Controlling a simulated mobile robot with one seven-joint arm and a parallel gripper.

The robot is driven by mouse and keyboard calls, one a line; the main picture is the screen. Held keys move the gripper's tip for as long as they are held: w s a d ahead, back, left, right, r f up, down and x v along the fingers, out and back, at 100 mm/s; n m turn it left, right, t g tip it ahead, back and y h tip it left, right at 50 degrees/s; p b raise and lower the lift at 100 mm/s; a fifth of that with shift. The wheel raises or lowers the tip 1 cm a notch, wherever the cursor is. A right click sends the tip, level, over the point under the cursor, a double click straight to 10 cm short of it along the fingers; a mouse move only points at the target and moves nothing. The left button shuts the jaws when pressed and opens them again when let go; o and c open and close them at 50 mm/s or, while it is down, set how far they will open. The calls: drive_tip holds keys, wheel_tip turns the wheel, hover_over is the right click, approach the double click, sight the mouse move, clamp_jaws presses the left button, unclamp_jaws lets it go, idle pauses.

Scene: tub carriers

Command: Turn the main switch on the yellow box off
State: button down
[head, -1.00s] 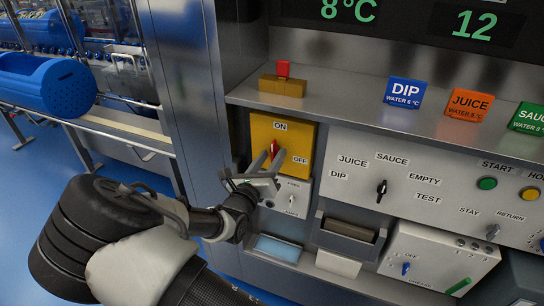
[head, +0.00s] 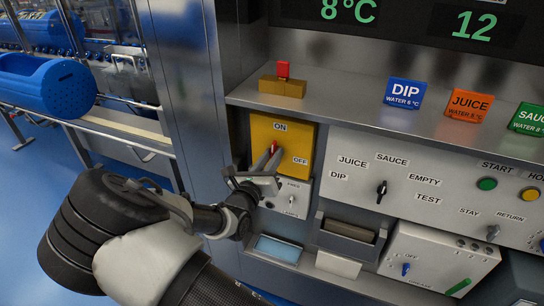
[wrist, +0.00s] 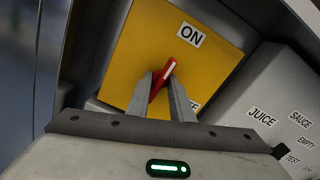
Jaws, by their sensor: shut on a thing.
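The yellow box (head: 265,128) is on the machine front, with an ON label (head: 280,126) at its top and an OFF label (head: 300,161) at its right. Its main switch (wrist: 167,72) is a red lever with a white line. In the wrist view the white-lined end leans toward the ON label; only a little red shows in the head view. My gripper (wrist: 161,82) is shut on the lever, one finger on each side. The fingers hide its lower part and some of the OFF label in the wrist view.
A grey panel (head: 294,184) with a small toggle sits just below the yellow box. A steel shelf (head: 345,112) juts out above, bearing a brass block (head: 282,87) with a red top. A control panel with a black knob (head: 381,190) lies to the right.

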drive_tip(key=m+b, duration=1.3)
drive_tip(key=m, duration=0.4)
drive_tip(key=shift+a, duration=0.2)
drive_tip(key=shift+m+b, duration=0.3)
drive_tip(key=shift+b, duration=0.05)
drive_tip(key=c, duration=1.6)
unclamp_jaws()
drive_tip(key=shift+o, duration=0.2)
drive_tip(key=p+v, duration=0.1)
drive_tip(key=v, duration=1.6)
drive_tip(key=shift+s, duration=0.15)
drive_tip(key=shift+r, duration=0.1)
